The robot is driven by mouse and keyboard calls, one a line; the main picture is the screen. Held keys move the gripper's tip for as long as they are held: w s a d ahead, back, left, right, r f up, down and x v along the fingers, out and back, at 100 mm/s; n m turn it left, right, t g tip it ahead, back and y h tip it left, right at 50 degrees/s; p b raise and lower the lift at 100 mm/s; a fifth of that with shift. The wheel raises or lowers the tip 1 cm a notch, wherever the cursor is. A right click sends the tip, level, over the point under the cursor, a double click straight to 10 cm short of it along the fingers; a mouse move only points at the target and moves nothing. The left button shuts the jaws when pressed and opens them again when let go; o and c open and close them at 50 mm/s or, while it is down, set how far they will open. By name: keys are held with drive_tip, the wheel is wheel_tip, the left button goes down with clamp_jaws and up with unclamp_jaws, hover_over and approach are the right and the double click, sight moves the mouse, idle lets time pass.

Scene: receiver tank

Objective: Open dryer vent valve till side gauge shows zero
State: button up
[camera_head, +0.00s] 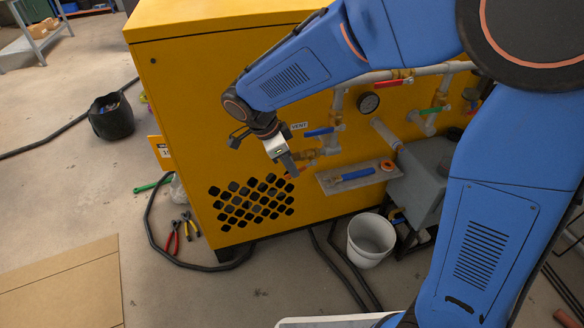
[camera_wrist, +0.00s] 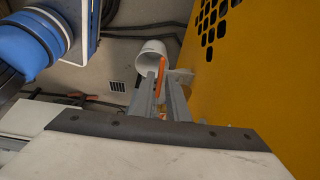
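A yellow dryer cabinet (camera_head: 185,110) carries a VENT label (camera_head: 299,126). Beside the label is a valve with a blue lever (camera_head: 319,132), and a brass fitting (camera_head: 307,154) sits below it. My gripper (camera_head: 291,170) points down in front of the cabinet at a small orange-red lever (camera_head: 301,169), partly hidden by the fingers. In the wrist view, an orange strip (camera_wrist: 161,78) lies between the two grey fingers of my gripper (camera_wrist: 160,82); whether they press on it is unclear. A round dark gauge (camera_head: 369,103) is on the cabinet to the right; its reading is too small to tell.
A shelf (camera_head: 335,186) holding a blue-handled tool juts out right of my gripper. A white bucket (camera_head: 371,240) stands on the floor below, also in the wrist view (camera_wrist: 152,57). Red (camera_head: 398,82) and green (camera_head: 428,111) levers sit on pipes. Black hoses and pliers lie on the floor.

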drive_tip(key=shift+d+f, duration=0.2)
drive_tip(key=shift+f, duration=0.3)
clamp_jaws()
